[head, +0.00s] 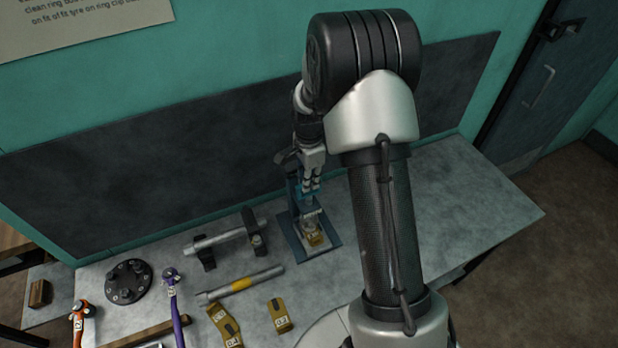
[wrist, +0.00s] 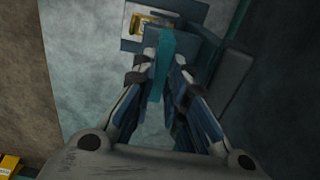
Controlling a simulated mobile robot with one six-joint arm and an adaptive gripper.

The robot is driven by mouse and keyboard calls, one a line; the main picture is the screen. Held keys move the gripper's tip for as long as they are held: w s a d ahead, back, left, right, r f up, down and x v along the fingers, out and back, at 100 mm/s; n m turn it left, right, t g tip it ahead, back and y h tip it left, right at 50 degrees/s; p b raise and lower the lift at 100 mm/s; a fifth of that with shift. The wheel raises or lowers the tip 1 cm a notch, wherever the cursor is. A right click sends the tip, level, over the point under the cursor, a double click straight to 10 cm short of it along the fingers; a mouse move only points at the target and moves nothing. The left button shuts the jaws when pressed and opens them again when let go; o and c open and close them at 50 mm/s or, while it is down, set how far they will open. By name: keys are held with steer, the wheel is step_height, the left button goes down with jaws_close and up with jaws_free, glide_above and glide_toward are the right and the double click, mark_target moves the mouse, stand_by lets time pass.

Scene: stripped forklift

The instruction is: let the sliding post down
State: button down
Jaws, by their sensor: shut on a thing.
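The small blue-grey press stand (head: 293,240) stands on the bench, with a yellow tagged piece (head: 316,238) on its base plate. My gripper (head: 311,192) is over the stand, pointing down. In the wrist view, my gripper (wrist: 166,62) is shut on a teal bar (wrist: 164,45), which looks like the sliding post. The bar runs between the two fingers. Beyond it show the stand's base (wrist: 194,10) and the yellow piece (wrist: 147,24). In the head view my fingers and wrist hide most of the post, and I cannot tell the gap below it.
Left of the stand lie a grey bar on dark supports (head: 225,238), a yellow-banded rod (head: 240,285), yellow tagged pieces (head: 279,316), a purple-handled tool (head: 174,305) and a dark round flange (head: 129,281). The bench (head: 480,210) is clear on the right. A dark panel (head: 150,165) rises behind.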

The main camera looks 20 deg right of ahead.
steer(key=c, duration=1.6)
jaws_free()
steer(key=shift+f, duration=0.1)
step_height(320, 180, up, 12)
